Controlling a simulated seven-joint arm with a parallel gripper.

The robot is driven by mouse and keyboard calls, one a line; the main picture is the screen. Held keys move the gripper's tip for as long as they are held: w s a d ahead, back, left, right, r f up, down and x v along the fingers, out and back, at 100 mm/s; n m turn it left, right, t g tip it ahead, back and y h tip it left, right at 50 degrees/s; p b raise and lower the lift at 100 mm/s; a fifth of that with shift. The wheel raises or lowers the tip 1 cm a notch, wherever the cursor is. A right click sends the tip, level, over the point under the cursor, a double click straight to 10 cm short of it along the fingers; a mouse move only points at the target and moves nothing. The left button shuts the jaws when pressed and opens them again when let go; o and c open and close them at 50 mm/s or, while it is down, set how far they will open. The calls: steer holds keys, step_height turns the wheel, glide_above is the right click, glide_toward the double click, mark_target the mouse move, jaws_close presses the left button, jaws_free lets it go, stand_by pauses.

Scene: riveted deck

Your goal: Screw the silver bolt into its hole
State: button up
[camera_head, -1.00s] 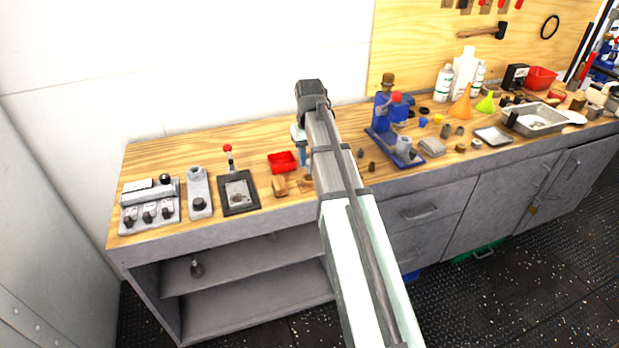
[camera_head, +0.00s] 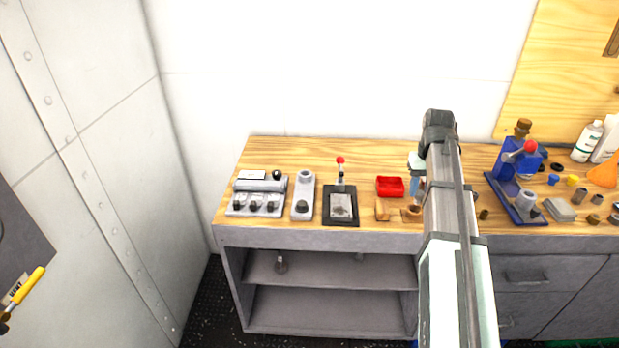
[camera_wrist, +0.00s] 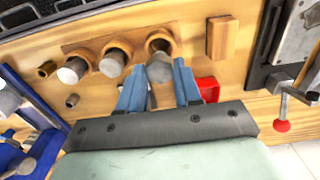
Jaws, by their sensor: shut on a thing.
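My gripper (camera_wrist: 160,88) has its blue fingers on either side of a silver-grey bolt (camera_wrist: 159,69) and is shut on it. The bolt's end shows just below the right opening of a wooden block (camera_wrist: 135,46). I cannot tell whether its lower part is inside that opening. Two similar grey cylinders sit at the block's other openings. In the head view my gripper (camera_head: 417,190) is at the wooden block (camera_head: 409,214), partly hidden by my arm. The bolt is hidden there. I cannot tell which hole is the bolt's own.
A red tray (camera_head: 390,187) lies just left of my gripper. Further left are a black-framed plate (camera_head: 341,205), a red-knobbed lever (camera_head: 340,163), a grey fixture (camera_head: 303,195) and a grey multi-knob unit (camera_head: 257,194). A blue press (camera_head: 518,170) stands to the right.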

stand_by(0.8)
steer(key=shift+s+a+r+m, duration=0.15)
steer(key=shift+a+r+m, duration=0.15)
steer(key=shift+a+m, duration=0.15)
steer(key=a+r+m, duration=0.2)
steer(key=a+r, duration=0.3)
steer(key=a, duration=0.8)
steer(key=w+a+n, duration=0.4)
steer(key=w+a, duration=0.3)
steer(key=a, duration=0.2)
steer(key=w+a+n, duration=0.5)
steer(key=w+a, duration=0.2)
steer(key=a, duration=0.3)
steer(key=shift+w+a+f, duration=0.15)
steer(key=shift+a+f, duration=0.15)
steer(key=shift+f, duration=0.15)
steer(key=shift+f, duration=2.15)
steer(key=shift+f, duration=1.3)
